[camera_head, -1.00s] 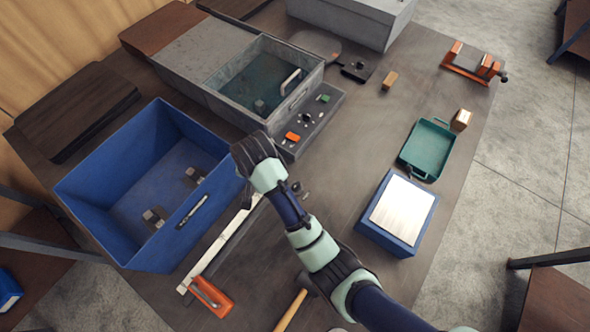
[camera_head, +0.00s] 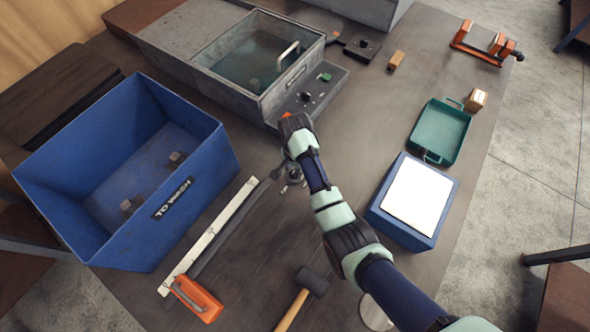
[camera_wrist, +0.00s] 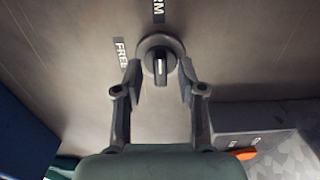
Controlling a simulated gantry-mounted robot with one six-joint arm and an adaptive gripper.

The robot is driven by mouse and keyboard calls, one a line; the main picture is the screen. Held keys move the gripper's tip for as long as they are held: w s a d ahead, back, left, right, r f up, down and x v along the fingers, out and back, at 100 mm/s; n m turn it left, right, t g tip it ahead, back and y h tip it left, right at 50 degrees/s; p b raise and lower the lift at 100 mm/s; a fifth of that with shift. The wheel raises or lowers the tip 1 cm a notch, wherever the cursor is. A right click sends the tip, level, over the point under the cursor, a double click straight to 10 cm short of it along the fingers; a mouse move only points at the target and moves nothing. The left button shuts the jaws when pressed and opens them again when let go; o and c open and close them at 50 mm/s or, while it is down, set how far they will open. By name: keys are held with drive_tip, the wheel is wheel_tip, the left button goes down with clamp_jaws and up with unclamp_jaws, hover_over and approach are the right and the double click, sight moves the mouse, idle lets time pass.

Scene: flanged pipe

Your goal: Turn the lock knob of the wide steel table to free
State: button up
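The lock knob (camera_wrist: 158,62) is round and dark with a raised grip bar. In the wrist view it sits on the wide steel table (camera_wrist: 60,55). Its bar stands upright in the picture, in line with a label (camera_wrist: 158,10) of which I read "RM". The FREE label (camera_wrist: 120,52) is at its left. My gripper (camera_wrist: 160,76) is open, one finger on each side of the knob's lower half. I cannot tell whether the fingers touch it. In the head view my gripper (camera_head: 291,172) is low over the table, beside the grey panel, largely hidden by my arm.
A blue "TO WASH" bin (camera_head: 200,165) stands left, a grey basin (camera_head: 262,95) behind. A ruler-like strip (camera_head: 215,230), orange-handled tool (camera_head: 195,298) and mallet (camera_head: 310,281) lie in front. A blue box (camera_head: 378,205) and green tray (camera_head: 440,135) are right.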

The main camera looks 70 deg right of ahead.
drive_tip(key=shift+f, duration=0.1)
clamp_jaws()
drive_tip(key=shift+p, duration=0.35)
drive_tip(key=n+p, duration=0.2)
drive_tip(key=shift+r+n+p, duration=0.25)
drive_tip(key=shift+n+p, duration=0.15)
drive_tip(key=n+p, duration=0.3)
drive_tip(key=n, duration=0.2)
drive_tip(key=shift+f, duration=0.1)
drive_tip(key=n+p, duration=0.2)
drive_tip(key=n, duration=0.2)
drive_tip(key=shift+n, duration=0.4)
drive_tip(key=n+p, duration=0.1)
drive_tip(key=n, duration=0.4)
drive_tip(key=shift+f, duration=0.15)
drive_tip(key=shift+n, duration=0.3)
